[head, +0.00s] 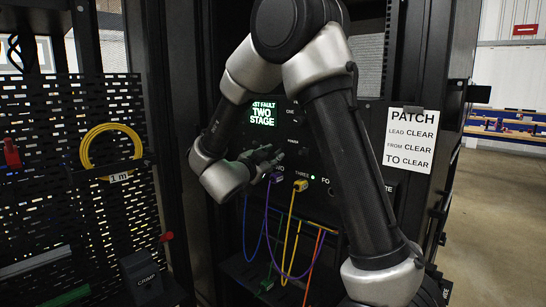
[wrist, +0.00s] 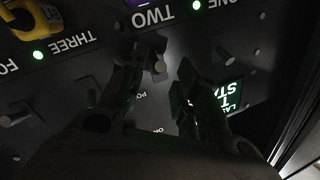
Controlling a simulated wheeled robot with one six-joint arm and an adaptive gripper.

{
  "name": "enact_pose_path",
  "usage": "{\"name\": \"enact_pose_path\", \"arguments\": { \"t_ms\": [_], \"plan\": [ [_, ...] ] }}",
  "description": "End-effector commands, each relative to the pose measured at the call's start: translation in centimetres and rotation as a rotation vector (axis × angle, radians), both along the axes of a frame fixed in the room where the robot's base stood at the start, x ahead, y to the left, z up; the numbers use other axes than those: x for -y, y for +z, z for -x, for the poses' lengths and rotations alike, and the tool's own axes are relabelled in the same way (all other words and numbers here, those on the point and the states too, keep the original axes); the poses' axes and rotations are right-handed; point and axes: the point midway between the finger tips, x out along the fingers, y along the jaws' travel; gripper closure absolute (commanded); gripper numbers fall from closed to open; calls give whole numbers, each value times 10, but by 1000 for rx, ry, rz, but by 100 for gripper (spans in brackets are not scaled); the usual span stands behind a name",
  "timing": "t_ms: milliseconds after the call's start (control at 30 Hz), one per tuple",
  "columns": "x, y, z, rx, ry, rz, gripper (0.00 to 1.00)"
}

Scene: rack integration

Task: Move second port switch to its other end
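The port panel (wrist: 75,65) appears upside down in the wrist view, with labels ONE, TWO and THREE. A small metal switch lever (wrist: 160,66) stands near the TWO label, between the fingertips of my gripper (wrist: 172,70). The fingers are apart. The left fingertip is close to the lever; I cannot tell whether it touches. The right fingertip has a gap to the lever. In the head view my gripper (head: 265,157) is at the panel, just below the green screen (head: 263,114), and hides the switch. The lever's exact throw position is unclear.
A purple plug (head: 277,177) and a yellow plug (head: 300,185) sit in ports below my gripper, their cables hanging down. Green lights show beside ONE and THREE in the wrist view. A yellow cable coil (head: 108,148) hangs on the perforated panel at left. A PATCH sign (head: 410,138) is at right.

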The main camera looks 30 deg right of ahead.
Motion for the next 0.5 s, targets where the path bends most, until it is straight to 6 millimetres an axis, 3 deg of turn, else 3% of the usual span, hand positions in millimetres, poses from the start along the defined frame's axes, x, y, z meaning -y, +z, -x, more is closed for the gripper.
{"name": "enact_pose_path", "arguments": {
  "t_ms": [200,467,500],
  "plan": [
    [16,0,-12,0,-1,-1,68],
    [17,0,-13,1,1,-1,68],
    [16,0,-13,1,1,-1,75]
  ]
}}
